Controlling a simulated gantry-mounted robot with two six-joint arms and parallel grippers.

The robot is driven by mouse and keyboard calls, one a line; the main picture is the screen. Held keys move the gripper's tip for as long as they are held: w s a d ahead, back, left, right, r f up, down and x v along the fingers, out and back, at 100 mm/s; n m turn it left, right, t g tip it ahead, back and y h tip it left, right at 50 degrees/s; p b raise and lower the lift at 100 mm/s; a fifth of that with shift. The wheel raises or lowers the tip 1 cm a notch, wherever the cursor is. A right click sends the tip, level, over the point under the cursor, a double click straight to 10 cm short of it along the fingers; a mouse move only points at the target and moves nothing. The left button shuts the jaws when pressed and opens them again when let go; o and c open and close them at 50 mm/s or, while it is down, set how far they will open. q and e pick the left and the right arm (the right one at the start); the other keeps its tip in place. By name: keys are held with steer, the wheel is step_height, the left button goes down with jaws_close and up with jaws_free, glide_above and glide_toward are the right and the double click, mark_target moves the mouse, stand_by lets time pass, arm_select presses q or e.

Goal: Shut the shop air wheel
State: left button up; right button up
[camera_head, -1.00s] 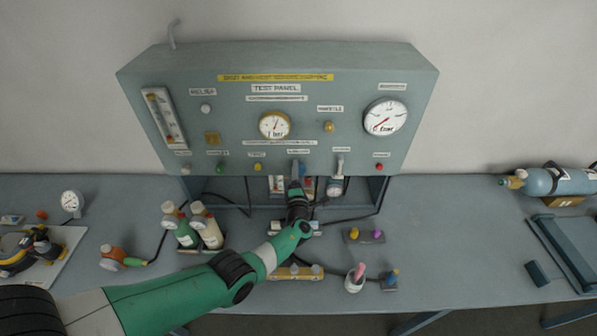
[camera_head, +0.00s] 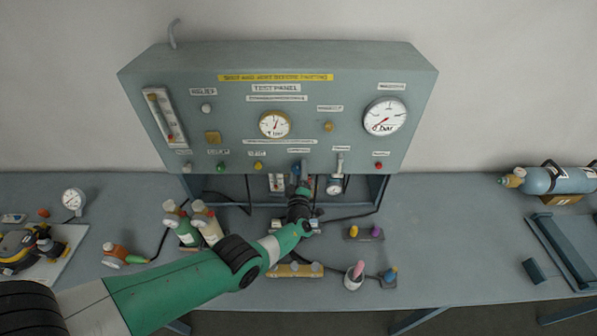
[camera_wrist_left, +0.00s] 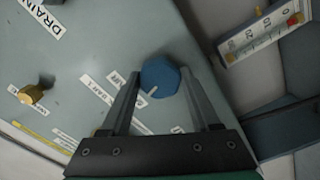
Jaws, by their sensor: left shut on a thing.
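The test panel (camera_head: 240,130) stands on the bench, with a row of small coloured knobs along its lower front. A blue faceted wheel (camera_wrist_left: 160,77) with a short white mark sits on the panel face in the left wrist view, between my two fingers. I take it for the shop air wheel; its label is too small to read surely. My left gripper (camera_wrist_left: 157,98) is shut on this wheel. In the head view my left gripper (camera_head: 302,181) reaches up to the panel's lower edge and covers much of the wheel. My right gripper does not show.
A brass knob (camera_wrist_left: 33,93) and a scale gauge (camera_wrist_left: 265,32) are near the wheel in the left wrist view. Small bottles (camera_head: 186,232) and a cup (camera_head: 354,276) stand near my left arm. A blue cylinder (camera_head: 560,181) lies far right.

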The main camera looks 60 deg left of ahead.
arm_select(q)
steer(key=shift+m, duration=0.8)
steer(key=o, duration=1.4)
steer(key=shift+c, duration=0.2)
